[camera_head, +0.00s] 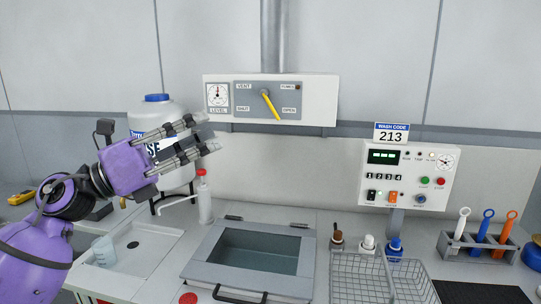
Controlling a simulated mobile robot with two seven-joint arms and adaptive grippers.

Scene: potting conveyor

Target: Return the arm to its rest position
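My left arm comes in from the left, purple with dark joints. Its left gripper (211,134) is raised above the counter, in front of the large white jug (157,112) with a blue cap. Its two grey fingers point right and stand apart, with nothing seen between them. The fingers hide part of the jug and its label. The gripper looks apart from the wall panel (318,109) with the yellow lever. My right gripper does not show.
Below are a lidded basin (210,247), a white squeeze bottle (205,205), a wire basket (345,285) and small bottles. A control box (408,176) stands at right, beside a tool rack (447,246). A beaker (104,250) is at lower left. The air right of the gripper is free.

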